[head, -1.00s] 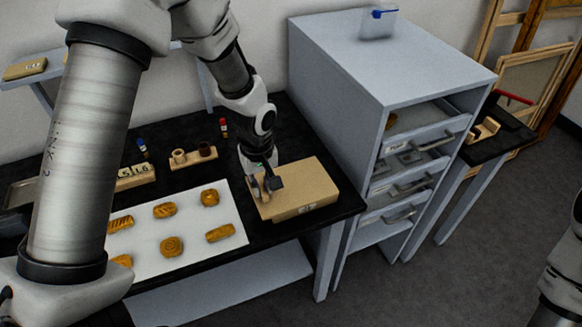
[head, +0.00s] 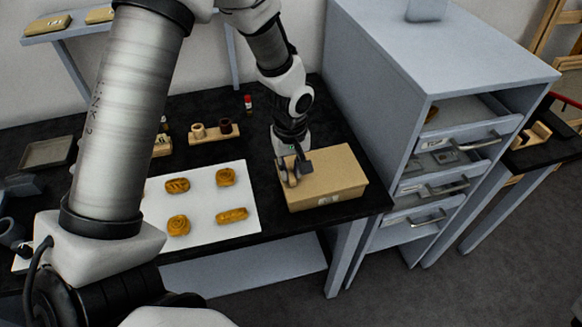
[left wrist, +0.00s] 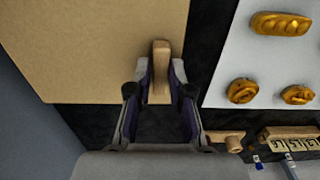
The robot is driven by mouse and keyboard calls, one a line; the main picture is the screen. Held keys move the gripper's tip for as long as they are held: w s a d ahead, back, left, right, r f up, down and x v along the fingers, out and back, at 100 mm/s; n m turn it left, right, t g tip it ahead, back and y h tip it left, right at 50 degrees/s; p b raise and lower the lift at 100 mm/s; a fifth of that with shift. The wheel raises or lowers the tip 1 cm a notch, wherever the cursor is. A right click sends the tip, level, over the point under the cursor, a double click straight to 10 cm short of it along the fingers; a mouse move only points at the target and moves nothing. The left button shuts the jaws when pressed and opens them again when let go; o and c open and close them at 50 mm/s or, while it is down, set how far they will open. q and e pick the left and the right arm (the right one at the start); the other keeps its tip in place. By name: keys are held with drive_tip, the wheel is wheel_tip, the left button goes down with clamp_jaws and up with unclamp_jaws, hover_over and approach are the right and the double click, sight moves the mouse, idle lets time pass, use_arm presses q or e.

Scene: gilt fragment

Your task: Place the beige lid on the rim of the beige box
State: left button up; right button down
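The beige box (head: 338,196) stands on the right end of the black table, a pale label on its front. The flat beige lid (head: 332,166) lies over its top; I see no clear gap, but the rim is hidden. My left gripper (head: 296,175) points down at the lid's left part. In the left wrist view the lid (left wrist: 105,45) fills the upper left, and its upright wooden grip (left wrist: 161,72) stands between the fingertips of my left gripper (left wrist: 160,78), which look closed on it. My right gripper is not in view.
A white sheet (head: 246,197) with several golden carved pieces lies left of the box. A wooden holder (head: 214,136) stands behind the sheet. A grey drawer cabinet (head: 400,130) rises close to the right. A strip of table in front of the box is clear.

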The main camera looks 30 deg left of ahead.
use_arm(q)
drive_tip(key=shift+o, duration=0.7)
drive_tip(key=shift+w, duration=0.15)
drive_tip(key=shift+r, duration=0.1)
wheel_tip(320, 180, up, 12)
drive_tip(key=shift+r+b, duration=0.2)
drive_tip(key=shift+b, duration=0.2)
